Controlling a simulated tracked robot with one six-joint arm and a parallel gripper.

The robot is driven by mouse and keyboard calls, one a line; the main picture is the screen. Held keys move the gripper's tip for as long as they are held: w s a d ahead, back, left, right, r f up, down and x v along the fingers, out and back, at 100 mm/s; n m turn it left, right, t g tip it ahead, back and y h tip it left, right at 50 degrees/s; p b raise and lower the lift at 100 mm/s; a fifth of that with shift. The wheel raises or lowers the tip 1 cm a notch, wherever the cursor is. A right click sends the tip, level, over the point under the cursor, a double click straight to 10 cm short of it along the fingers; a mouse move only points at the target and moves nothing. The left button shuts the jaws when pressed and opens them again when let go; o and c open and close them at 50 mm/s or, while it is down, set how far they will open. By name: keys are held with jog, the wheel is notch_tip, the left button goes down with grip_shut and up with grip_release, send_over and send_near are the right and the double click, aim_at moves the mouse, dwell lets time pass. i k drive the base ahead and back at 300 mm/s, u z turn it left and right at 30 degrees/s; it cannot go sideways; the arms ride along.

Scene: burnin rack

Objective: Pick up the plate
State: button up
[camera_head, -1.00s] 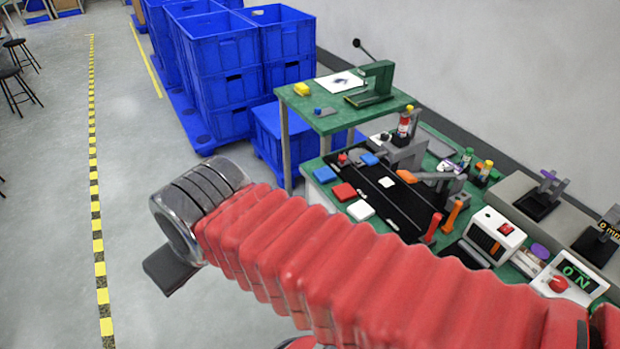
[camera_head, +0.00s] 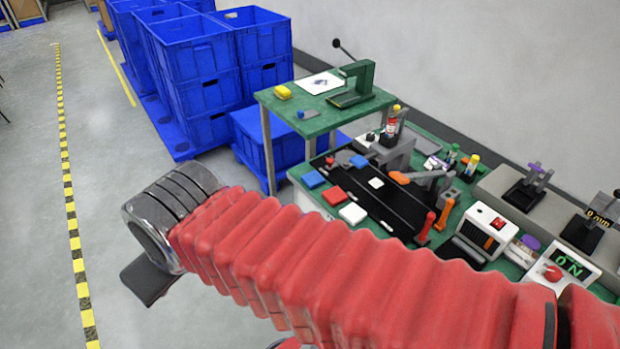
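Several small flat squares that could be plates lie around a black strip on the green workbench: a blue one (camera_head: 313,179), a red one (camera_head: 334,196) and a white one (camera_head: 352,213) along its near left side. A smaller white square (camera_head: 376,183) lies on the black strip. I cannot tell which of them is the plate. My gripper (camera_head: 150,283) shows only as a dark piece under the metal wrist at the lower left, above the floor and well apart from the bench. Its fingertips are hidden, so its opening cannot be seen.
A green raised shelf (camera_head: 330,118) stands behind the bench's left end. Stacked blue crates (camera_head: 205,95) fill the back. Lever clamps, a white box (camera_head: 486,232) and a display (camera_head: 562,270) crowd the bench's right side. Open floor (camera_head: 90,200) lies to the left.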

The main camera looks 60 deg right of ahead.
aim_at(313, 180)
jog(key=i, duration=0.85)
jog(key=u, duration=0.05)
